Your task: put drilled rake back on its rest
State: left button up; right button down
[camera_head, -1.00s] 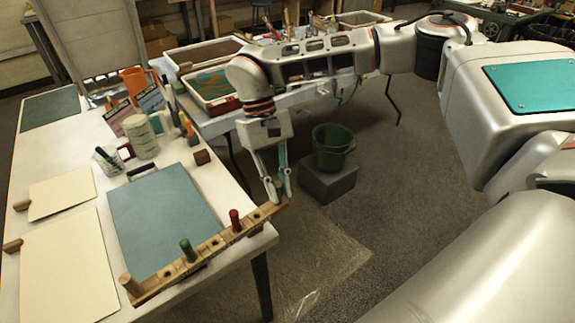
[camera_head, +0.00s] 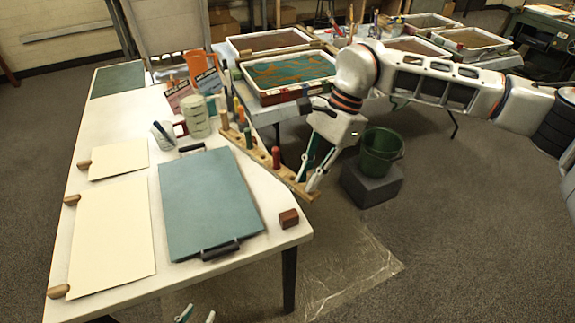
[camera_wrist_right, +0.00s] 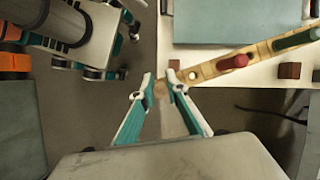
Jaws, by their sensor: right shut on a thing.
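The drilled rake is a long wooden bar (camera_head: 262,160) with holes, a red peg (camera_head: 276,157) and a green peg (camera_head: 248,138). It reaches diagonally over the table's right edge, and also shows in the right wrist view (camera_wrist_right: 205,72). My right gripper (camera_head: 309,186) is shut on its near right end, just off the table edge; a round wooden part sits between the fingertips (camera_wrist_right: 160,87). Small red-brown blocks show, one at the table's front right corner (camera_head: 289,218); I cannot tell if they are the rest. My left gripper (camera_head: 196,315) is open and empty at the bottom edge.
A blue-green board with dark handles (camera_head: 208,200) and cream sheets (camera_head: 112,235) lie on the white table. Marbling trays (camera_head: 262,93) are at the back. A green bucket (camera_head: 380,150) stands on a grey block.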

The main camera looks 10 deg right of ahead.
jog(key=a+m, duration=0.1)
jog(key=w+a+r+m+t, duration=0.1)
jog(key=a, duration=0.1)
jog(key=a+r+m, duration=0.1)
jog(key=m, duration=0.1)
jog(key=shift+w+a+t+y, duration=0.2)
jog(key=shift+a+t+y, duration=0.1)
jog(key=shift+a, duration=0.1)
jog(key=shift+f, duration=0.1)
jog(key=shift+f+b, duration=1.85)
jog(key=shift+f, duration=3)
jog(key=c, duration=1.9)
grip_release()
